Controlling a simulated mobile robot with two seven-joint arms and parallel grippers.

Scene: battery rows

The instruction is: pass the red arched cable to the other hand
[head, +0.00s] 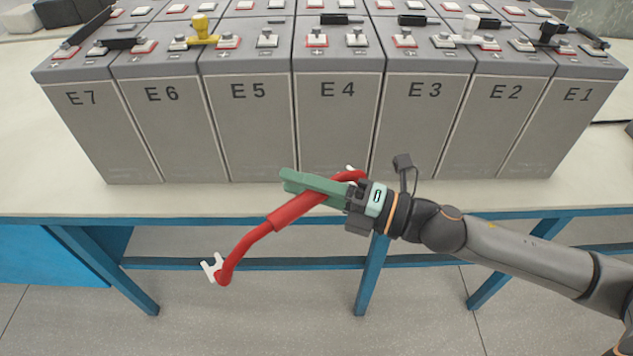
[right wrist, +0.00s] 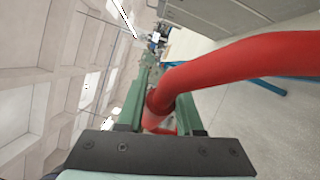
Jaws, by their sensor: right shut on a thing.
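The red arched cable (head: 255,231) is held in front of the table, with a white forked end (head: 213,268) hanging at its lower left. Its other end, with a small white tip, is near the right gripper. My right gripper (head: 310,184), with green fingers, is shut on the cable near that upper end. In the right wrist view the cable (right wrist: 240,62) passes between the green fingers (right wrist: 160,115) and runs off to the right. My left gripper is not in view.
Grey battery blocks labelled E1 to E7 (head: 338,130) stand in a row on the pale table (head: 60,190). Yellow (head: 200,27) and white (head: 469,27) pieces sit on top. The table has blue legs (head: 370,275). The space left of the cable is free.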

